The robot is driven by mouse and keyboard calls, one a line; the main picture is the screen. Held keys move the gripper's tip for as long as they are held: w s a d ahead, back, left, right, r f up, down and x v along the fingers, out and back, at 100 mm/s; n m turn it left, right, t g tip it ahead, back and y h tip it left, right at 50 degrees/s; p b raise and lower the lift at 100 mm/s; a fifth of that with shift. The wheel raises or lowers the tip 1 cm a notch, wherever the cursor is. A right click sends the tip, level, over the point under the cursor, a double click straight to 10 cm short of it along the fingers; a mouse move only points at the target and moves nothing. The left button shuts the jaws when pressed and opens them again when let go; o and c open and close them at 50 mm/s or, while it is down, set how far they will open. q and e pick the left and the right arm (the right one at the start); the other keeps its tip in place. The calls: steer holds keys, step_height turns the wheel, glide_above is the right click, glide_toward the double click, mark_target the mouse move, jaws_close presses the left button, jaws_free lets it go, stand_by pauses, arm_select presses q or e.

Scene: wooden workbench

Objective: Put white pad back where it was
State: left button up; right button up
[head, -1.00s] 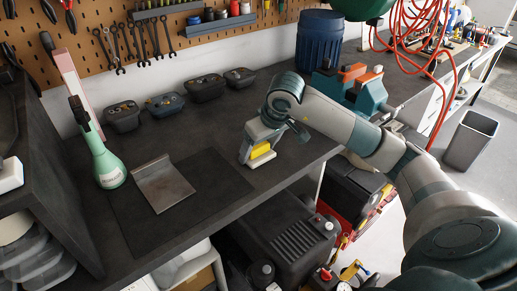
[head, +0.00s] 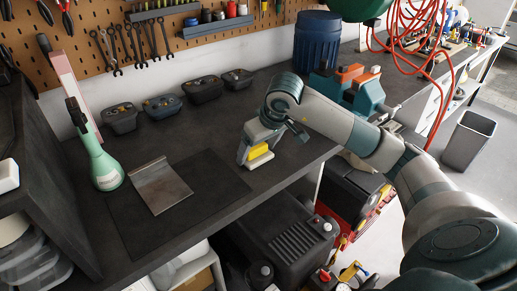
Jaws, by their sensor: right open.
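A white block-like thing (head: 8,176), possibly the white pad, sits on the dark shelf top at the left edge of the head view, partly cut off by the frame. My right gripper (head: 252,158) is open over the workbench (head: 215,130), right of the dark mat. A yellow patch (head: 258,151) shows at its fingers; I cannot tell whether it is part of the gripper or a separate thing. My left gripper is not in view.
A bent metal plate (head: 162,187) lies on the dark mat (head: 215,180). Several small dark bins (head: 120,118) line the wall. A blue vise (head: 350,92) is at the back right. The bench between bins and mat is clear.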

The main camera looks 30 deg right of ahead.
mark_target(256, 148)
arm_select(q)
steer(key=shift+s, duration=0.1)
arm_select(e)
steer(key=shift+s+a+f, duration=0.3)
steer(key=shift+a+f, duration=0.05)
steer(key=shift+f, duration=0.15)
steer(key=shift+r+p, duration=0.15)
steer(key=shift+p, duration=0.15)
steer(key=shift+w+r, duration=0.1)
steer(key=shift+r, duration=0.25)
steer(key=v, duration=0.3)
steer(key=shift+w+r+b, duration=0.1)
steer(key=shift+r+b, duration=0.15)
steer(key=shift+b, duration=0.05)
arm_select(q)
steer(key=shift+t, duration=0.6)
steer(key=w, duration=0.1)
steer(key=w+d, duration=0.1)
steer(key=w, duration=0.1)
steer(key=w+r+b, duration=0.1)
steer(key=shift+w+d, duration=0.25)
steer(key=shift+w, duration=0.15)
arm_select(e)
steer(key=v, duration=0.8)
steer(key=shift+d+r, duration=0.2)
steer(key=shift+r, duration=0.15)
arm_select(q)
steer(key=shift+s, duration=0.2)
